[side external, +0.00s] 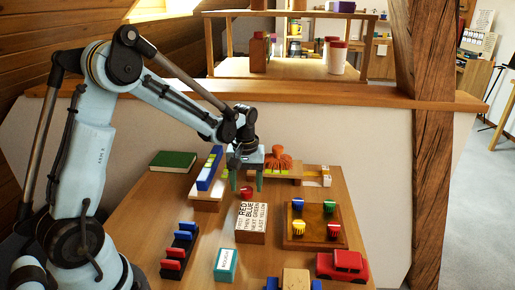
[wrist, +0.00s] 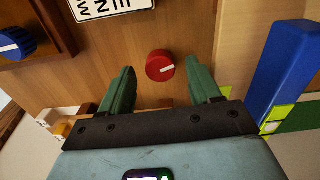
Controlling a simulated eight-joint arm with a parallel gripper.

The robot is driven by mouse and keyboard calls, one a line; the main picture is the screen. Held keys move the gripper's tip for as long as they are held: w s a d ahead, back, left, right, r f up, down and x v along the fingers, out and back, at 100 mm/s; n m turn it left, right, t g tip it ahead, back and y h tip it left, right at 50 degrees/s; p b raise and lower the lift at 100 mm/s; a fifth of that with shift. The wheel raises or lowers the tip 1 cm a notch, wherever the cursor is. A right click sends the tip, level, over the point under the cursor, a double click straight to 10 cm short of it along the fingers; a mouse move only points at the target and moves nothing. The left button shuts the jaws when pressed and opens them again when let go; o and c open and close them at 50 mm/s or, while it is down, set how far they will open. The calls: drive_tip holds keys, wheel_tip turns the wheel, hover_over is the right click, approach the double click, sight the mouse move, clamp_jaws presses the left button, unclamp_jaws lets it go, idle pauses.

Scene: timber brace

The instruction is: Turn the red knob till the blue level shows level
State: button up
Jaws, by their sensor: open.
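The red knob (side external: 246,192) sits on the table behind the lettered block. In the wrist view the red knob (wrist: 160,66) is round, with a white mark pointing right. My gripper (side external: 246,186) is open above it, pointing down. In the wrist view my gripper (wrist: 162,78) has its two green fingers on either side of the knob, with gaps showing. The blue level (side external: 209,170) is a long blue bar with yellow-green parts on a wooden stand, left of my gripper. It also shows at the right of the wrist view (wrist: 290,65). I cannot tell whether it reads level.
A lettered block (side external: 251,223) stands in front of the knob. A wooden board (side external: 313,241) with several coloured knobs is to the right. An orange tufted object (side external: 278,158) is behind. A red toy car (side external: 342,265), teal box (side external: 226,265) and green book (side external: 173,161) stand farther out.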

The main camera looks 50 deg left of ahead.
drive_tip(key=shift+f, duration=0.65)
drive_tip(key=shift+c, duration=0.4)
drive_tip(key=c, duration=1)
drive_tip(key=shift+m, duration=2.8)
drive_tip(key=shift+a, duration=0.1)
drive_tip(key=o, duration=1.1)
